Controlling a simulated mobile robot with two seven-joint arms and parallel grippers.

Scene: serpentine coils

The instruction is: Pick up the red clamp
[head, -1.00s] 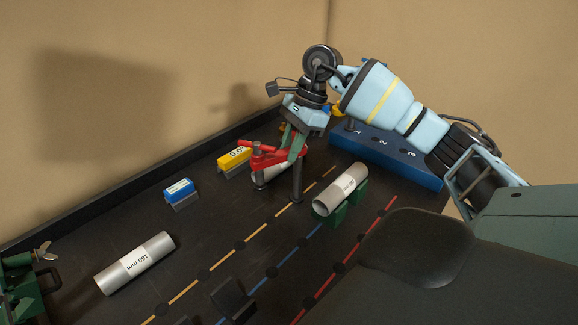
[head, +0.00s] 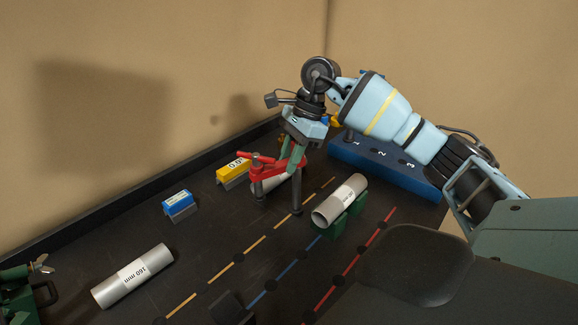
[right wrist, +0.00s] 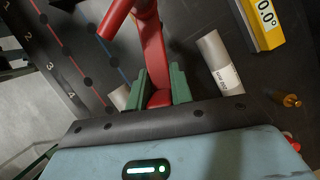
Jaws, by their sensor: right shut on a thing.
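The red clamp (head: 270,167) is over the dark table in the head view, its dark posts pointing down. I cannot tell whether the posts touch the table. My right gripper (head: 293,160) is shut on the clamp's red body from above. In the right wrist view the clamp (right wrist: 154,60) runs up from between the green fingers of the right gripper (right wrist: 160,88).
A yellow block (head: 232,172) and a blue block (head: 177,203) stand left of the clamp. A labelled metal tube (head: 340,200) rests on green supports, another tube (head: 133,275) lies front left. A blue numbered rack (head: 375,158) stands behind. Coloured dashed lines cross the table.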

